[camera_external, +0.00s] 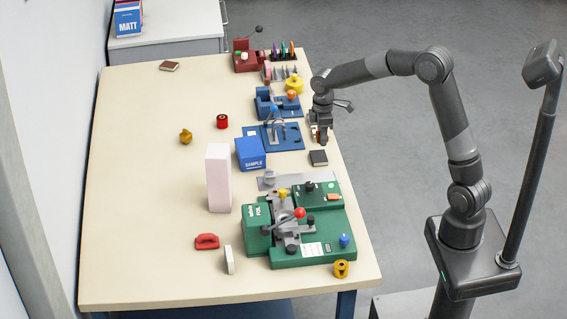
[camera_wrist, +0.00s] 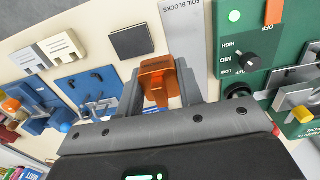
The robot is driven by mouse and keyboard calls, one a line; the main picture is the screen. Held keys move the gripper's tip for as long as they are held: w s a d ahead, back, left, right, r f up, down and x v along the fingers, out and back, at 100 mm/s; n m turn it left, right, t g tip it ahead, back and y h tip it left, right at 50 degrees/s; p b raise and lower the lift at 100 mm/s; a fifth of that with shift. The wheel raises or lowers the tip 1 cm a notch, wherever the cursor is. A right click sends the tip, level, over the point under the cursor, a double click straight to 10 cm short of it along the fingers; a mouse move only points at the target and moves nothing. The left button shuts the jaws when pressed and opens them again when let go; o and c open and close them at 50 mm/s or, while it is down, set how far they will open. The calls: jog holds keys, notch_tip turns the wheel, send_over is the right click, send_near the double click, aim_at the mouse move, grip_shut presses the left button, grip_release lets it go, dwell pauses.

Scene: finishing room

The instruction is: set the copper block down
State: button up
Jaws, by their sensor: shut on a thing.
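The copper block (camera_wrist: 159,78) is orange-brown and sits between the two grey fingers of my gripper (camera_wrist: 160,92) in the wrist view. In the external view my gripper (camera_external: 320,138) points down at the right edge of the table, with a small part of the copper block (camera_external: 316,134) showing. My gripper is shut on the block. Whether the block touches the table is hard to tell. A grey strip marked "FOIL BLOCKS" (camera_wrist: 178,18) lies beside the block in the wrist view; it also shows in the external view (camera_external: 322,177).
A dark square pad (camera_external: 318,158) lies close by, near the table's right edge. A green machine (camera_external: 312,250) stands in front, a blue fixture (camera_external: 290,137) to the left. A blue box (camera_external: 250,154) and a tall pale block (camera_external: 218,180) stand further left. The table's left side is mostly clear.

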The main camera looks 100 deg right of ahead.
jog(key=shift+s+d+f, duration=0.1)
jog(key=shift+s+d, duration=0.25)
jog(key=shift+d, duration=0.05)
send_over(295, 180)
notch_tip(295, 180, down, 7)
jog(key=shift+f, duration=1.8)
jog(key=shift+f, duration=0.15)
jog(key=o, duration=1.1)
